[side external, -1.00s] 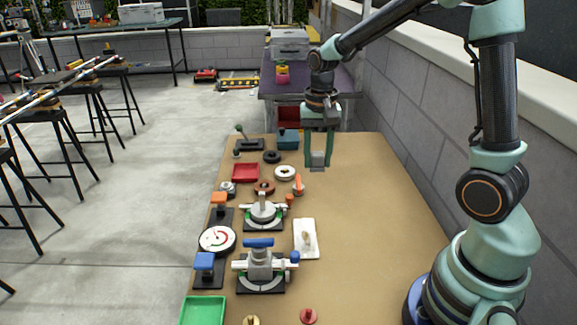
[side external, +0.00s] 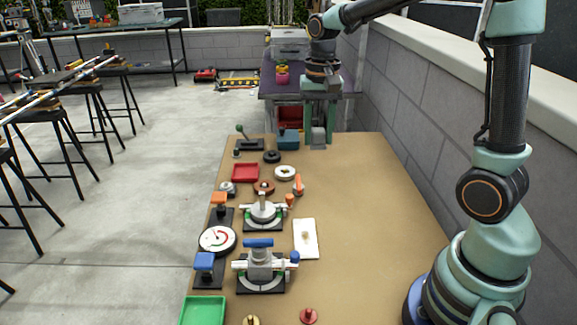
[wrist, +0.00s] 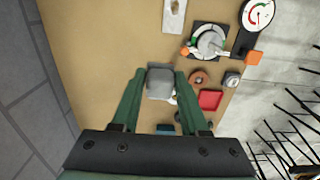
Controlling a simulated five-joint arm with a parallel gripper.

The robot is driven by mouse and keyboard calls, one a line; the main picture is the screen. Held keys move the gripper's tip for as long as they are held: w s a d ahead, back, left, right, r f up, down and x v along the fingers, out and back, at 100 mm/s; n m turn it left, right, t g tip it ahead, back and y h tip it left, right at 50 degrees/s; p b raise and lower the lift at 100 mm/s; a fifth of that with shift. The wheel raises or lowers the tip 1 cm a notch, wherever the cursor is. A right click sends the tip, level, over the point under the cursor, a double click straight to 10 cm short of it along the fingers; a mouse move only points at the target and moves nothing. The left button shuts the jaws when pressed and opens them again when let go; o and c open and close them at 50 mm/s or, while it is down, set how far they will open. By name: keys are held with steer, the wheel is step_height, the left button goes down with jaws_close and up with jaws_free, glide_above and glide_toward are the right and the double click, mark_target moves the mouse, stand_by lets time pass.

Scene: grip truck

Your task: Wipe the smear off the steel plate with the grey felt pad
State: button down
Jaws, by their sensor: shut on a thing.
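The pale steel plate (side external: 305,245) lies flat on the bench, right of the clamp fixtures, with a small tan smear (side external: 306,234) on it. The plate also shows at the top of the wrist view (wrist: 174,18). My gripper (side external: 318,142) is shut on the grey felt pad (side external: 318,136), above the far end of the bench and well away from the plate. In the wrist view the pad (wrist: 160,82) sits between both fingertips. The pad's underside is hidden.
Two clamp fixtures (side external: 260,272), a dial gauge (side external: 217,239), a red tray (side external: 246,173), a green tray (side external: 204,310) and a blue bin (side external: 288,140) line the left side. The bench's right side is clear. A wall runs along the right.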

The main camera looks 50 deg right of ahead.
steer(key=shift+s+a+f, duration=0.3)
steer(key=shift+a+f, duration=0.65)
steer(key=shift+f, duration=2.05)
steer(key=shift+s+a+f, duration=0.35)
steer(key=shift+a+f, duration=0.65)
steer(key=shift+f, duration=2)
steer(key=shift+s+a+f, duration=0.3)
steer(key=shift+a+f, duration=0.65)
steer(key=shift+f, duration=2.05)
steer(key=shift+s+a+f, duration=0.3)
steer(key=shift+a+f, duration=0.05)
steer(key=shift+f, duration=0.1)
steer(key=shift+s+a+r, duration=0.2)
steer(key=shift+s+a, duration=1.95)
steer(key=shift+w+d, duration=2.4)
steer(key=shift+w+d+r, duration=0.1)
steer(key=shift+w+r, duration=0.05)
steer(key=shift+r, duration=0.05)
step_height(320, 180, up, 7)
